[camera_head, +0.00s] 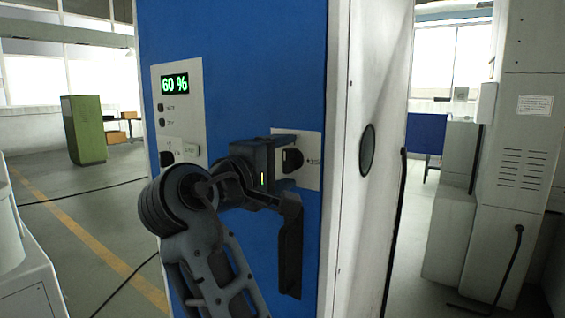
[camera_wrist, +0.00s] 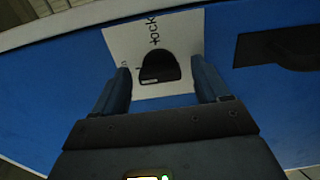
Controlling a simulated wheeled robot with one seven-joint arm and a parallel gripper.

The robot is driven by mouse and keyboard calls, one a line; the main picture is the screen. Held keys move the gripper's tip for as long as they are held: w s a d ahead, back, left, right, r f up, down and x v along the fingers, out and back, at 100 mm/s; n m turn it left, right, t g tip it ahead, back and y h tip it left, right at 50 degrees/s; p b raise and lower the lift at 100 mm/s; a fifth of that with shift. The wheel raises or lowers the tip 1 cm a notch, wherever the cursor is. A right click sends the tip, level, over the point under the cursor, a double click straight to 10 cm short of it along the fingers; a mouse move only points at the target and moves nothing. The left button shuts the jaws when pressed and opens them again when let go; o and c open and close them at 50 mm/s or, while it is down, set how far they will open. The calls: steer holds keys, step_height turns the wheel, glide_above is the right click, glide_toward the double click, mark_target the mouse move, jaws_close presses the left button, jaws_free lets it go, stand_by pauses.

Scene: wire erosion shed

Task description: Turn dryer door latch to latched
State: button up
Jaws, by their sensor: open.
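The dryer's latch is a dark rounded knob (camera_head: 293,160) on a white label plate (camera_head: 312,148), set on the blue door front (camera_head: 245,60). In the wrist view the knob (camera_wrist: 160,66) sits between my two fingers, with its plate (camera_wrist: 185,40) behind it and partly hidden lettering beside it. My gripper (camera_head: 286,163) faces the plate from the left. Its jaws are open, one finger on each side of the knob, with gaps visible in the wrist view. Whether the fingertips touch the plate cannot be told.
A dark vertical door handle (camera_head: 290,250) hangs just below my gripper; a dark handle-like part (camera_wrist: 290,47) shows right of the plate in the wrist view. A control panel (camera_head: 178,110) reading 60 % is at upper left. Floor (camera_head: 60,220) is open at left; a grey cabinet (camera_head: 525,130) stands right.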

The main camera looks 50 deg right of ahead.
steer(key=shift+c, duration=0.3)
steer(key=c, duration=1)
steer(key=shift+f+m, duration=0.1)
steer(key=shift+m, duration=0.3)
steer(key=m+b, duration=0.2)
steer(key=m, duration=0.1)
steer(key=shift+f+m+b, duration=0.1)
steer(key=shift+m+b, duration=0.25)
steer(key=shift+m, duration=0.05)
steer(key=m+b, duration=0.3)
steer(key=m, duration=0.1)
steer(key=shift+m, duration=0.3)
steer(key=m+b, duration=0.4)
steer(key=m, duration=0.1)
steer(key=shift+f+b, duration=0.1)
steer(key=shift+b, duration=0.3)
steer(key=shift+m+b, duration=1.35)
steer(key=shift+m, duration=0.45)
steer(key=shift+r, duration=0.2)
